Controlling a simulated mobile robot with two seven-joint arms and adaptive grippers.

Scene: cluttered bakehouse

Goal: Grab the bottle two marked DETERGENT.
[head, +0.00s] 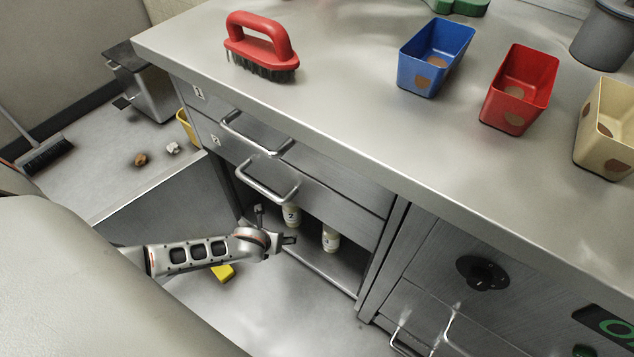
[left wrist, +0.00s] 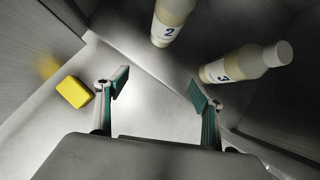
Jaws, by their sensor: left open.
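The bottle marked 2 (head: 292,216) is pale with a white label and stands in the open cupboard space under the drawers. In the left wrist view, bottle 2 (left wrist: 172,20) is at the top, cut by the frame edge, beyond the fingertips. No word DETERGENT is readable. A similar bottle marked 3 (head: 331,239) stands to its right; in the left wrist view bottle 3 (left wrist: 236,65) is beyond the right finger. My left gripper (head: 289,240) is at the cupboard opening, open and empty, with its fingers (left wrist: 158,87) apart. My right gripper is not in view.
A yellow block (head: 222,272) lies on the floor near my left arm. Drawer handles (head: 268,184) jut out above the opening. The counter (head: 360,115) holds a red brush (head: 262,45) and blue (head: 435,57), red (head: 520,88) and cream (head: 607,128) bins.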

